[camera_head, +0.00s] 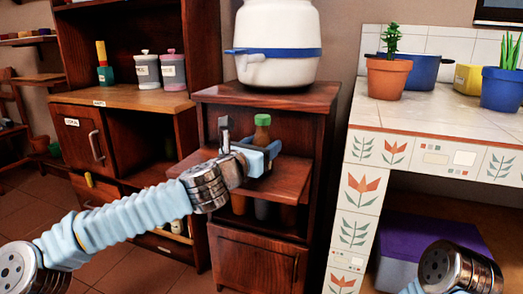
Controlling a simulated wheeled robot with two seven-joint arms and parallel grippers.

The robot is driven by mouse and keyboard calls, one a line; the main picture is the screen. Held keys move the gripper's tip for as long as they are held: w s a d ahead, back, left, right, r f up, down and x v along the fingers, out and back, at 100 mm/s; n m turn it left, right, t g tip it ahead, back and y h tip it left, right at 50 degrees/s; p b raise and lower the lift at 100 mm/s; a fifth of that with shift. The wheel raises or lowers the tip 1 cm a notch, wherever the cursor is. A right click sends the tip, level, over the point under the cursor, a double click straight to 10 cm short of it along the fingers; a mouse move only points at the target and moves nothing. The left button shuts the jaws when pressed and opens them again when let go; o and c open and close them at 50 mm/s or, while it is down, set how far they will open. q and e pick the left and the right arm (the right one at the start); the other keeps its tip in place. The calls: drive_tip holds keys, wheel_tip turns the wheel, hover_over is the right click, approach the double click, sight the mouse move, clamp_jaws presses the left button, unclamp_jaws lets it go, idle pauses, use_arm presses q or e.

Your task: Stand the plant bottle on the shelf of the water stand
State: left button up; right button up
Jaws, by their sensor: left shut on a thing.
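The water stand (315,105) is a dark wood cabinet with a white, blue-banded water vessel (275,40) on top. Its shelf (285,184) juts out at mid height. My left gripper (259,155) is shut on the plant bottle, reaching in from the left. The gripper hides the bottle's lower part, so I cannot tell whether its base touches the shelf. Only a link of my right arm shows at the bottom right; its gripper is out of view.
Several bottles (262,208) stand in the compartment below the shelf. A tiled counter (410,112) at the right bears a terracotta plant pot (387,78) and a blue pot (501,90). A wooden cabinet (130,97) with two lidded jars stands at the left. Bare shelf shows right of the gripper.

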use_arm(q)
drive_tip(key=shift+f, duration=0.15)
drive_tip(key=o, duration=1.2)
drive_tip(key=shift+s+a, duration=0.1)
drive_tip(key=shift+s, duration=0.05)
drive_tip(key=v, duration=1.1)
drive_tip(key=shift+s+b, duration=0.3)
drive_tip(key=shift+s, duration=0.05)
drive_tip(key=shift+a, duration=0.15)
